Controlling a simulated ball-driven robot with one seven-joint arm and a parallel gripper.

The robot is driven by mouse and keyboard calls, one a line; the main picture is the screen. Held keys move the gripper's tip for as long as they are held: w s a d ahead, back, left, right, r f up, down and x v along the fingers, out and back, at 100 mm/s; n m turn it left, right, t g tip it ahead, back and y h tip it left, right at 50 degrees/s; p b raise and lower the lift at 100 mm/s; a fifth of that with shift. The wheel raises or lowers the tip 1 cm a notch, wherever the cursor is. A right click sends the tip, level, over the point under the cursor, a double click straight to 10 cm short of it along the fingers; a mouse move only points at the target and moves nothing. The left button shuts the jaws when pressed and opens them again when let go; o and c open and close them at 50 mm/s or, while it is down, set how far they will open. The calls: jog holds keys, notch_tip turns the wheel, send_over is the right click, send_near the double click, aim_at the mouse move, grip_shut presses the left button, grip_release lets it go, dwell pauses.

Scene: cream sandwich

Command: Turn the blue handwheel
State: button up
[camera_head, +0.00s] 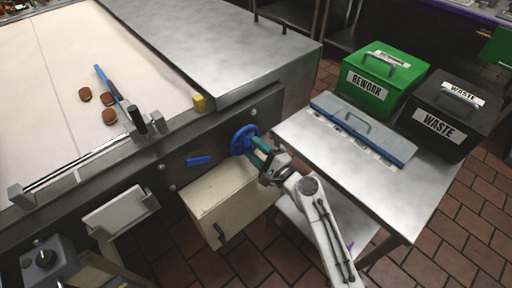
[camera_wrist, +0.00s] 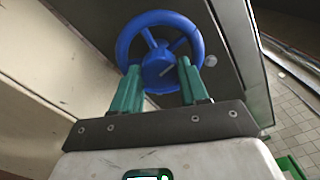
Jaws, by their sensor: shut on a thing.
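The blue handwheel (camera_head: 242,140) is mounted on the side of the grey conveyor frame, above a cream box. In the wrist view the handwheel (camera_wrist: 160,50) shows its rim, spokes and hub straight ahead. My gripper (camera_head: 260,150) reaches it from the lower right. In the wrist view the green fingers of my gripper (camera_wrist: 158,82) lie over the lower part of the wheel, one on each side of the hub. They are shut on the wheel. Exactly which rim or spoke part they touch is partly hidden by the fingertips.
A blue lever (camera_head: 198,160) sits left of the wheel. The cream box (camera_head: 215,198) is below it. A steel table (camera_head: 350,175) with a grey-blue lidded tray (camera_head: 362,125) stands right, near the green REWORK bin (camera_head: 375,85) and black WASTE bin (camera_head: 440,120). Brown cookies (camera_head: 109,116) lie on the belt.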

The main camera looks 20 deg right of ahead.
jog(key=m+p, duration=0.1)
jog(key=m, duration=0.3)
jog(key=shift+p, duration=0.4)
jog(key=shift+f+m+p, duration=0.1)
jog(key=shift+m+p, duration=0.5)
jog(key=shift+m, duration=1.1)
jog(key=o, duration=1.1)
jog(key=shift+c, duration=0.2)
jog(key=v, duration=1)
jog(key=shift+s, duration=0.4)
jog(key=shift+d, duration=0.1)
